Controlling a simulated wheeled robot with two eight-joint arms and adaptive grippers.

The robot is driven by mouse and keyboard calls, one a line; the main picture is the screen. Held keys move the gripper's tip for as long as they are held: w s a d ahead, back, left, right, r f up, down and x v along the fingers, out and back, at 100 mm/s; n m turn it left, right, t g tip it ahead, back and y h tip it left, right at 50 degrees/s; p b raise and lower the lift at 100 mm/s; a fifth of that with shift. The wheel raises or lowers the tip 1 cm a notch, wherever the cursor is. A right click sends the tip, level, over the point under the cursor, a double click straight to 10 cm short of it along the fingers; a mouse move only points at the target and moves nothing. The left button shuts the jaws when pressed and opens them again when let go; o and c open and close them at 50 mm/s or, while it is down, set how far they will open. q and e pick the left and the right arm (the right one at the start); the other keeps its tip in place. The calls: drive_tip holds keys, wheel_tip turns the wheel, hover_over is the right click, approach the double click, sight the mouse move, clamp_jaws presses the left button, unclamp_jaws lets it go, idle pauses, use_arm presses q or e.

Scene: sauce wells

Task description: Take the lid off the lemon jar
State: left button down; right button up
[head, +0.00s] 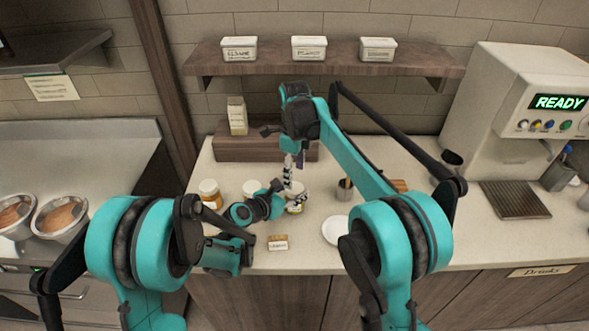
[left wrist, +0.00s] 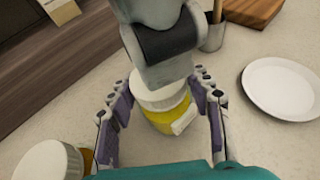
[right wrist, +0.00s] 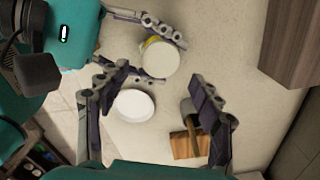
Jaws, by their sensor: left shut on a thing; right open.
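The lemon jar (head: 295,208), yellow with a white lid, stands on the counter. My left gripper (left wrist: 163,112) is shut around its body; the jar (left wrist: 172,120) and its lid (left wrist: 160,98) show between the fingers. In the right wrist view the white lid (right wrist: 160,59) is on the jar, beyond my right fingertips. My right gripper (right wrist: 157,105) is open and empty, pointing down above the jar area. In the left wrist view a grey part of my right arm hides the space behind the lid.
Other jars (head: 210,192) (left wrist: 48,163) stand to the left. A white plate (left wrist: 285,88) lies to the right, bare. A cup with a utensil (left wrist: 213,32) and a wooden board (left wrist: 252,10) stand behind. A wooden riser (head: 235,150) and a shelf (head: 330,62) are at the back.

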sight(294, 188)
use_arm(q)
drive_tip(key=shift+s+f, duration=0.1)
drive_tip(key=shift+f, duration=0.05)
use_arm(e)
drive_tip(key=shift+f, duration=2.75)
drive_tip(key=c, duration=1.2)
drive_tip(key=o, duration=1.3)
drive_tip(key=shift+r, duration=0.1)
